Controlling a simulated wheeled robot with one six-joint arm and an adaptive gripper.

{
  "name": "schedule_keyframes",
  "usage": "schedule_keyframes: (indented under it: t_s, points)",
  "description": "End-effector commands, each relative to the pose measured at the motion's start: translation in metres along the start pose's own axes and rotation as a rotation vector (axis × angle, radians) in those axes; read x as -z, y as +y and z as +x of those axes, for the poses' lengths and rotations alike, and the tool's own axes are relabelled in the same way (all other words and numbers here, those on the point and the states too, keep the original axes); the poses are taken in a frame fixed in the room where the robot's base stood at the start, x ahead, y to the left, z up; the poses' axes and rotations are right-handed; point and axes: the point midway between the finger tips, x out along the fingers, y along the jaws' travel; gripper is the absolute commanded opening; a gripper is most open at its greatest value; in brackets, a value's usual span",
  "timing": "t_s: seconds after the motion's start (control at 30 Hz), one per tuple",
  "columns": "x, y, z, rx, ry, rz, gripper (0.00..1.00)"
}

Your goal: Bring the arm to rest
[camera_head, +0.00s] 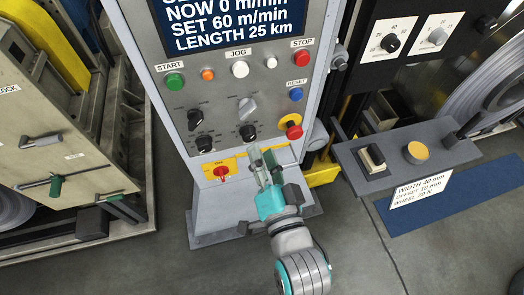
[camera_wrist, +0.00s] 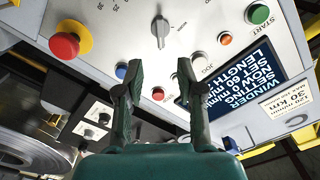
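My gripper (camera_head: 262,165) is in front of the lower part of a grey control panel (camera_head: 165,50) in the head view. In the wrist view my gripper (camera_wrist: 158,85) has its two fingers spread, with a clear gap and nothing between them. The panel face with its buttons and screen shows beyond the fingertips. My arm comes up from the bottom of the head view. Whether the fingertips touch the panel cannot be told.
The panel carries a screen (camera_head: 235,22), a green START button (camera_head: 175,80), a red STOP button (camera_head: 301,58), a red mushroom button (camera_head: 294,132) and a red switch (camera_head: 221,171). A grey shelf (camera_head: 375,185) stands at right, a beige cabinet (camera_head: 50,115) at left. Floor (camera_head: 160,265) is clear below.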

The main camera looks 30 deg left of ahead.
Motion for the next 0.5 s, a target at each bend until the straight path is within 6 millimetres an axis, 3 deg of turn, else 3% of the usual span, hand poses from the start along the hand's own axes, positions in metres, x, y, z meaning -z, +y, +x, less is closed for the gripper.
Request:
schedule_keyframes:
  t_s: [0.37, 0.5]
  points:
    - [0.0, 0.0, 0.0, -0.001, 0.0, 0.0, 0.38]
    - [0.0, 0.012, -0.007, -0.022, 0.008, -0.012, 0.38]
